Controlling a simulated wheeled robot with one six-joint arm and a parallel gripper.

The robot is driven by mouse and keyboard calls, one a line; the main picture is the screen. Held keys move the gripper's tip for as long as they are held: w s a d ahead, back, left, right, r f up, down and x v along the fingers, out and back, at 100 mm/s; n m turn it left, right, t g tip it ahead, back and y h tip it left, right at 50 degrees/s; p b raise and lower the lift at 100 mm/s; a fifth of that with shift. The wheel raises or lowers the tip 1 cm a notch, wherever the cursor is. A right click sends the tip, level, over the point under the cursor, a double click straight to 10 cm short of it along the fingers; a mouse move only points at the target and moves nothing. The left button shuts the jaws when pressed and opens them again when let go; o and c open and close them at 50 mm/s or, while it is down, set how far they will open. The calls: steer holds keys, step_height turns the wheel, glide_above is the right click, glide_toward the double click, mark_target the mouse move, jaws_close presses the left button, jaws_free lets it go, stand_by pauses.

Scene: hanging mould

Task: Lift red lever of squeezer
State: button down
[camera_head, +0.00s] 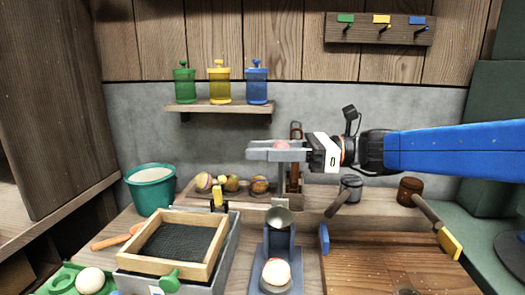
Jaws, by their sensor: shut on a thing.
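The squeezer (278,241) is a grey-blue upright stand with a metal cup (279,217) on its front, on the table at the lower middle. A pale round ball (275,272) with an orange-red mark sits at its base. My gripper (264,150) is above the squeezer, its fingers pointing left. It is shut on a small red piece (281,145), which looks like the end of the red lever. A grey bar runs down from below the fingers toward the squeezer. The fingers hide most of the red piece and its join to the bar.
Behind stand a brown wooden holder (295,130) and several fruits (231,183). A green bucket (152,187) and wooden-framed box (182,271) are left. A grey-headed mallet (350,188), brown mallet (411,190) and wooden board (385,262) are right. A shelf (222,106) holds coloured jars.

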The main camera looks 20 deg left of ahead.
steer(key=shift+m, duration=0.7)
steer(key=w, duration=0.2)
steer(key=w+a, duration=0.1)
steer(key=w, duration=0.2)
steer(key=shift+w+a+r, duration=0.1)
steer(key=shift+w, duration=0.2)
steer(key=c, duration=1.3)
jaws_free()
steer(key=shift+w, duration=0.15)
steer(key=shift+c, duration=0.2)
steer(key=v, duration=1.7)
